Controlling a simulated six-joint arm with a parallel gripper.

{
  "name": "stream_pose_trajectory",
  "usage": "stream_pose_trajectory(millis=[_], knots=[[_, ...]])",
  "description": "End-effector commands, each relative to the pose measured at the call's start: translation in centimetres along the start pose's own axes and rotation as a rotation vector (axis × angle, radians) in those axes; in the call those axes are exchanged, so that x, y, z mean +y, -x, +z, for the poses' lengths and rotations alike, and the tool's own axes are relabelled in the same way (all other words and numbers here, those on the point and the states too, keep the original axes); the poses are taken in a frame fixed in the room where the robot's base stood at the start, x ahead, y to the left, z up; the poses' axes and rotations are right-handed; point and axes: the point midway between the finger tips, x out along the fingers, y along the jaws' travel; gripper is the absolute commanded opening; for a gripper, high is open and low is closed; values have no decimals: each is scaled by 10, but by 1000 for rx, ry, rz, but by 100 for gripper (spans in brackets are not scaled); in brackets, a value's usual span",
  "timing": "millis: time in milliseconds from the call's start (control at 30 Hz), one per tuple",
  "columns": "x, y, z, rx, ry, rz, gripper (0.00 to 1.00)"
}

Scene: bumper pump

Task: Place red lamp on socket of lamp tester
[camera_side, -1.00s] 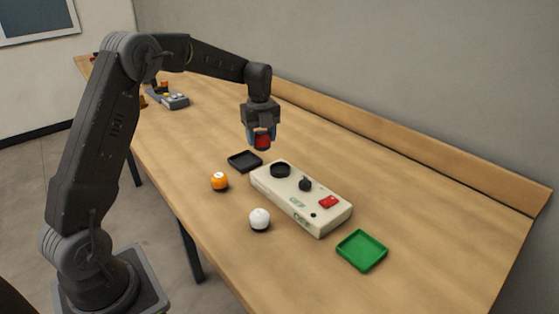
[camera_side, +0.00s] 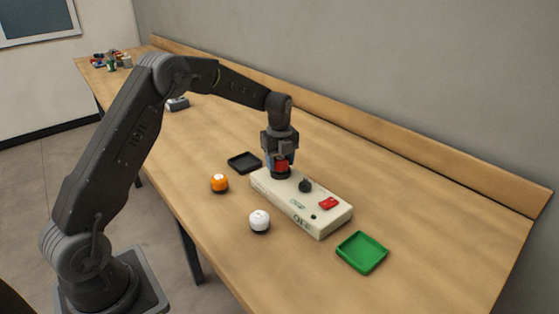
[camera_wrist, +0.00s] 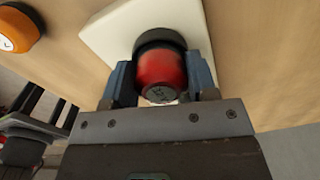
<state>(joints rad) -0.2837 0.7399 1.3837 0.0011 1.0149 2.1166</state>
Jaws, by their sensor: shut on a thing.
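The red lamp (camera_wrist: 160,70) is between the two fingers of my gripper (camera_wrist: 160,85), which is shut on it. In the side view the red lamp (camera_side: 282,166) is at the round black socket (camera_side: 280,176) on the left end of the cream lamp tester (camera_side: 305,209). In the wrist view the black socket ring (camera_wrist: 158,37) shows right behind the lamp. I cannot tell whether the lamp is fully seated. My gripper (camera_side: 281,163) points down over the socket and hides part of it. The tester also has a black knob (camera_side: 305,185) and a red switch (camera_side: 328,203).
An orange lamp (camera_side: 219,183) and a white lamp (camera_side: 259,220) stand in front of the tester. A black tray (camera_side: 244,162) lies to its left, and a green tray (camera_side: 362,252) to its right. The table (camera_side: 440,240) is clear farther right.

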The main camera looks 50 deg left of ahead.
Motion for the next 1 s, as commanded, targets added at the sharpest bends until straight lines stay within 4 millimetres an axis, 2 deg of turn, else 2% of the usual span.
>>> stream_pose_trajectory(millis=[100,133,367,600,733,867,1000], knots=[[0,-3,0,0,0,0,28],[0,-3,0,0,0,0,55],[0,-3,0,0,0,0,77],[0,-2,0,0,0,0,78],[0,5,0,-1,0,-2,78],[-1,25,0,-3,0,-3,78],[-1,56,0,-4,0,-3,78]])
